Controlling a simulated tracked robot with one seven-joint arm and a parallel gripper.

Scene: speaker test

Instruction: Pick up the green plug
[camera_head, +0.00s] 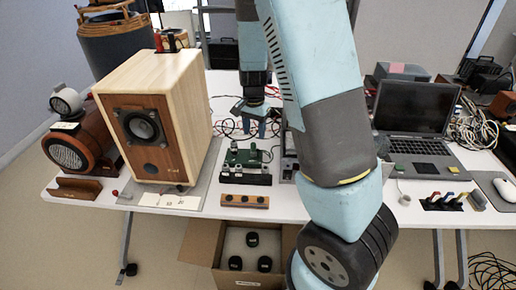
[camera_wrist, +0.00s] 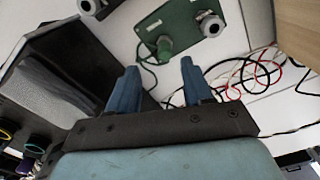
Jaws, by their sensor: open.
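The green plug (camera_wrist: 165,45) shows in the wrist view as a small green cylinder with a thin dark cable. It is at the edge of a green board (camera_wrist: 190,22), just beyond my fingertips. In the head view the green board (camera_head: 240,157) is on the white table, and the plug is too small to make out surely. My gripper (camera_head: 256,130) points down above the board. In the wrist view my gripper (camera_wrist: 158,66) has its two blue fingers apart, with nothing between them. The plug lies in line with the gap and is not touched.
A wooden speaker (camera_head: 165,115) stands left of the board. A narrow wooden block (camera_head: 245,201) lies in front. A laptop (camera_head: 415,125) is to the right. Red and black cables (camera_wrist: 255,75) lie beside the gripper. A cardboard box (camera_head: 213,278) is below the table's front edge.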

